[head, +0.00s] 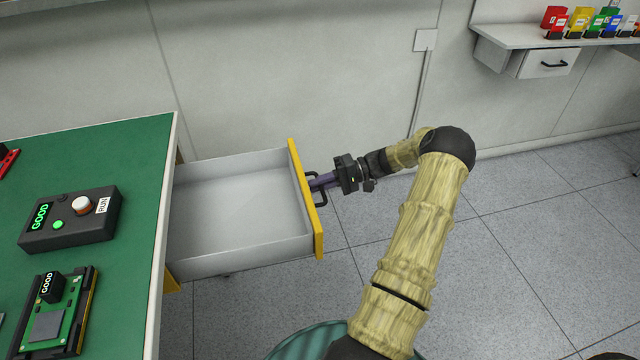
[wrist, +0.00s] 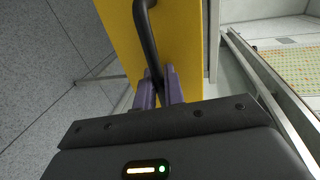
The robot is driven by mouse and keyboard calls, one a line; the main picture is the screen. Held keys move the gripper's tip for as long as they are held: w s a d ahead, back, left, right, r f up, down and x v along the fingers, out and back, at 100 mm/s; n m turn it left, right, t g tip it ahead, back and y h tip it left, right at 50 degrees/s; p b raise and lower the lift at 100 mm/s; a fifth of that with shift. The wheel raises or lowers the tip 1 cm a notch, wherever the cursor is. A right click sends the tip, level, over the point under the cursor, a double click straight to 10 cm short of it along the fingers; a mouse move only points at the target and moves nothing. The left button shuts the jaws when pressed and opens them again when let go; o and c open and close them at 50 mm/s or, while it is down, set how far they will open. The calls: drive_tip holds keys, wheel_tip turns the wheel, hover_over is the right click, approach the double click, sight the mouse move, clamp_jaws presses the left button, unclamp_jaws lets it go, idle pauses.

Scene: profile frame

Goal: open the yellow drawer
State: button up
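The yellow drawer (head: 308,205) is pulled well out from under the green-topped table, to its right, and its grey inside is empty. Its yellow front also shows in the wrist view (wrist: 185,40). The black bar handle (head: 322,201) is on the front's outer face and runs between my fingers in the wrist view (wrist: 147,38). My gripper (head: 318,182) is at the handle from the right, its purple fingers close together on either side of the bar (wrist: 158,88). The fingers look shut on it; the exact contact is partly hidden.
The green table (head: 125,150) at left holds a black box with buttons (head: 72,220) and a circuit board (head: 52,315). A wall shelf with a white drawer (head: 547,63) and coloured bins (head: 580,22) is at upper right.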

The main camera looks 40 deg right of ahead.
drive_tip(key=shift+o, duration=1.4)
drive_tip(key=shift+d, duration=0.1)
drive_tip(key=v, duration=1.7)
drive_tip(key=shift+d, duration=0.15)
wheel_tip(320, 180, up, 10)
drive_tip(key=p, duration=1)
